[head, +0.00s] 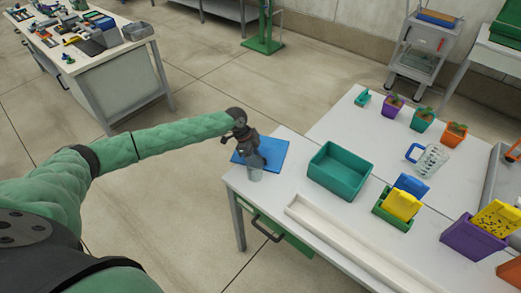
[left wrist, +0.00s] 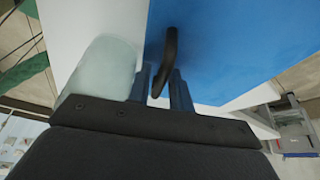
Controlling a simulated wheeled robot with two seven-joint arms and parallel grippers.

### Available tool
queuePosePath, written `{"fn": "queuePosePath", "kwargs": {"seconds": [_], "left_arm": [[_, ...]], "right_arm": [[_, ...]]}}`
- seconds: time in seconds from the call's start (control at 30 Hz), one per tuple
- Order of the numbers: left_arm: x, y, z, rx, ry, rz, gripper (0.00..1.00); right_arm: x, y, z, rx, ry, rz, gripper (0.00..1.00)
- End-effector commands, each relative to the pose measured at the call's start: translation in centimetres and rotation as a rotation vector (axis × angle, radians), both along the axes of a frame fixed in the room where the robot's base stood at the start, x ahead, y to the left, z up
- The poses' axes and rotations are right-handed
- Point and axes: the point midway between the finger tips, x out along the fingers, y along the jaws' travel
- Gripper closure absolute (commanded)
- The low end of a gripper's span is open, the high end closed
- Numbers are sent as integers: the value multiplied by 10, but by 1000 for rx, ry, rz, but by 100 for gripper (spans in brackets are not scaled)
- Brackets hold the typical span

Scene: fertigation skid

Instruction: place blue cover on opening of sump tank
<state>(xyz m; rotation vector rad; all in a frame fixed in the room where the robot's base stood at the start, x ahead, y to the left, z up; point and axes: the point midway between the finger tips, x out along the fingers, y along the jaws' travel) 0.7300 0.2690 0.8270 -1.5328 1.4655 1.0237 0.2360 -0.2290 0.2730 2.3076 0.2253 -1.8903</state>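The blue cover (head: 272,149) is a flat blue sheet at the near left corner of the white table, level and close to the tabletop. It fills much of the left wrist view (left wrist: 240,45), with a dark handle (left wrist: 170,45) standing on it. My left gripper (head: 258,161) is over the cover. In the left wrist view its two fingers (left wrist: 162,85) are close together with the handle between them; they look shut on it. I cannot make out the sump tank or its opening. My right gripper is in neither view.
A teal bin (head: 338,172) and a long white channel (head: 345,243) lie to the right. Several coloured pots and holders fill the table's right part. A cluttered bench (head: 125,62) stands behind, across open floor.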

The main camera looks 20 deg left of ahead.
Motion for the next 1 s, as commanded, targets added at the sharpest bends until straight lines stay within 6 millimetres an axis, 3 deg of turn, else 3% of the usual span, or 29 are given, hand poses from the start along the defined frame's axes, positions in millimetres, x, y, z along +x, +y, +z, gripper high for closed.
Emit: {"fn": "queuePosePath", "kwargs": {"seconds": [0.27, 0.3, 0.4, 0.8, 0.9, 1.0], "left_arm": [[0, 0, -3, 1, 0, 0, 79], [0, -1, -3, 1, 0, 0, 81], [0, 0, -3, 1, 0, 0, 100], [1, -1, 0, 0, -2, 1, 100], [1, -1, 6, 0, -3, 1, 100], [1, 0, 18, 0, -4, 0, 100]], "right_arm": [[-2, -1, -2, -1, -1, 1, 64], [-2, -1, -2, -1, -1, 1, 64], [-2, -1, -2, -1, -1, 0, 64], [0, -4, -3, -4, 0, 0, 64], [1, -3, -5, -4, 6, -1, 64], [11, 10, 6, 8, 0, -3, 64]]}}
